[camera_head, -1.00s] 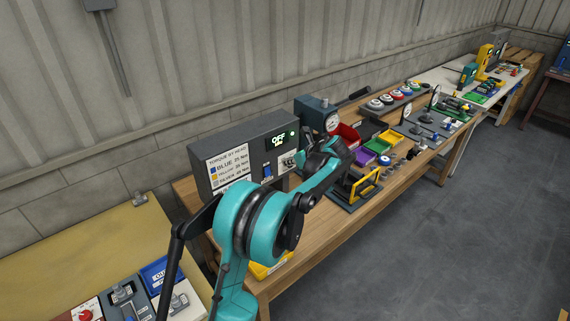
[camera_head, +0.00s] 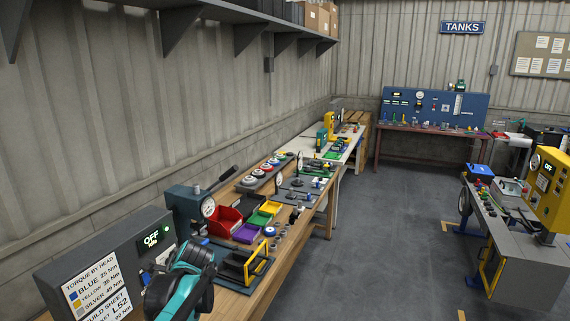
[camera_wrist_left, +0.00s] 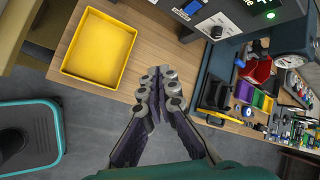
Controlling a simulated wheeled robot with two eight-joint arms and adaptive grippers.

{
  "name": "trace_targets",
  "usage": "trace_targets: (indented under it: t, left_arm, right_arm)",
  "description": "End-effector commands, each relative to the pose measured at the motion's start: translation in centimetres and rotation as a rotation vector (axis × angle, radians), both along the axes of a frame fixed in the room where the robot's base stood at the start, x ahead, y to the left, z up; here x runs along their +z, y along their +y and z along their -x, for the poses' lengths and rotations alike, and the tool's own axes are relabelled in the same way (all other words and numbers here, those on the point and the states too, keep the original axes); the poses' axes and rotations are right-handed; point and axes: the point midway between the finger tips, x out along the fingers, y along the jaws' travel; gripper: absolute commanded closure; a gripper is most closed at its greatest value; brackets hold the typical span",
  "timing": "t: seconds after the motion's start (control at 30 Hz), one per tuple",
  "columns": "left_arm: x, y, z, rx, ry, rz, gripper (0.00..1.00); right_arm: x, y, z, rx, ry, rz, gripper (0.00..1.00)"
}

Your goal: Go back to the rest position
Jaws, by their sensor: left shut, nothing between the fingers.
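My left gripper (camera_wrist_left: 157,95) shows in the left wrist view with its fingertips together and nothing between them. It is above the front part of the wooden bench, beside an empty yellow tray (camera_wrist_left: 98,48). In the head view only a teal part of my left arm shows at the bottom, in front of the dark torque box; the gripper's fingers are not visible there. My right gripper is in neither view.
The torque box (camera_head: 106,272) reads OFF. Past it stand a gauge press (camera_head: 195,208), a red bin (camera_head: 222,220) and a yellow-framed fixture (camera_head: 246,264). A yellow machine (camera_head: 549,195) stands at the right. Grey floor (camera_head: 375,230) between is clear.

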Motion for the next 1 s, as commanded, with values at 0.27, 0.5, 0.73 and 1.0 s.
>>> trace_targets:
  t: [0.27, 0.5, 0.73, 1.0]
  left_arm:
    - [-3.9, -6.2, 12.1, 0.401, -0.285, 0.497, 1.0]
    - [-9.2, -10.7, 20.2, 0.762, -0.422, 0.893, 1.0]
    - [-11.8, -12.6, 23.2, 0.943, -0.46, 1.07, 1.0]
    - [-11.9, -12.7, 23.4, 0.951, -0.461, 1.079, 1.0]
  right_arm:
    - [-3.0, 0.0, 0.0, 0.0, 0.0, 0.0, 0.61]
    - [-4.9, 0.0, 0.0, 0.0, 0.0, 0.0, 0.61]
    - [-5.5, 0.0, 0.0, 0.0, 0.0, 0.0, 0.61]
    - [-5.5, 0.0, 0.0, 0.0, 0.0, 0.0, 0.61]
